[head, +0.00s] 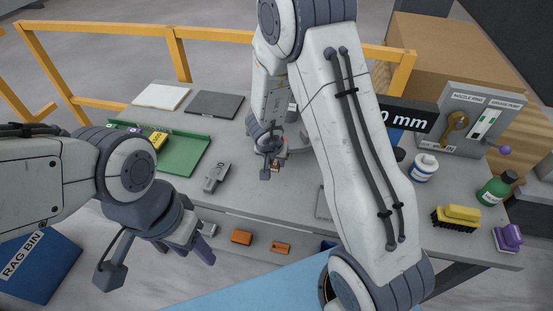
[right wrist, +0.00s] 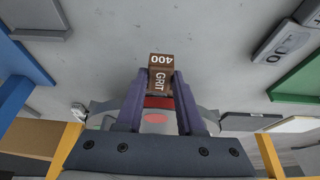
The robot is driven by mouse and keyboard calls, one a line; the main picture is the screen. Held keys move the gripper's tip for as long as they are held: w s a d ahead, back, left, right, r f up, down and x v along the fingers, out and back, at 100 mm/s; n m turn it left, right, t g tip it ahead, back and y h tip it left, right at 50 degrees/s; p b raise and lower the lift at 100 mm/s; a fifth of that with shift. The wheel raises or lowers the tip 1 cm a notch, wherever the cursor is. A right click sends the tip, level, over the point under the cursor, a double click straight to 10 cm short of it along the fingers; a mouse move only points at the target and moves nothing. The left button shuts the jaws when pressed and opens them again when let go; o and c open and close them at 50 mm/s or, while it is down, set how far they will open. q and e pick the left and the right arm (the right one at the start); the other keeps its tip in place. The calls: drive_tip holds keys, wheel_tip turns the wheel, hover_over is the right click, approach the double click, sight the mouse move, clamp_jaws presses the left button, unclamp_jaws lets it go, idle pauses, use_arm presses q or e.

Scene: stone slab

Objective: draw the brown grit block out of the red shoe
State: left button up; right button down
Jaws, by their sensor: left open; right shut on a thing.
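The brown grit block (right wrist: 161,75), lettered GRIT and 400, sits between the purple fingers of my right gripper (right wrist: 160,85), which is shut on it. A red piece (right wrist: 158,101), apparently the red shoe, shows just behind the block between the fingers. The fingers hide much of it, and I cannot tell how far the block sits inside it. In the head view my right gripper (head: 270,168) is low over the slab, with a small bit of brown at its tips. My left gripper (head: 200,248) is open and empty, in front of the slab's near left edge.
A grey labelled piece (head: 216,178) lies left of my right gripper. A green tray (head: 185,155) is further left. Dark and white plates (head: 162,96) lie at the back. A yellow brush (head: 457,216) and bottles stand at the right. My right arm hides the slab's middle.

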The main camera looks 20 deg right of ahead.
drive_tip(key=shift+s+a+b, duration=0.3)
drive_tip(key=shift+s+a, duration=0.3)
drive_tip(key=shift+s, duration=0.3)
drive_tip(key=shift+c, duration=2.2)
unclamp_jaws()
drive_tip(key=p+v, duration=0.6)
drive_tip(key=v, duration=0.4)
drive_tip(key=shift+r+p, duration=0.25)
drive_tip(key=shift+p, duration=0.15)
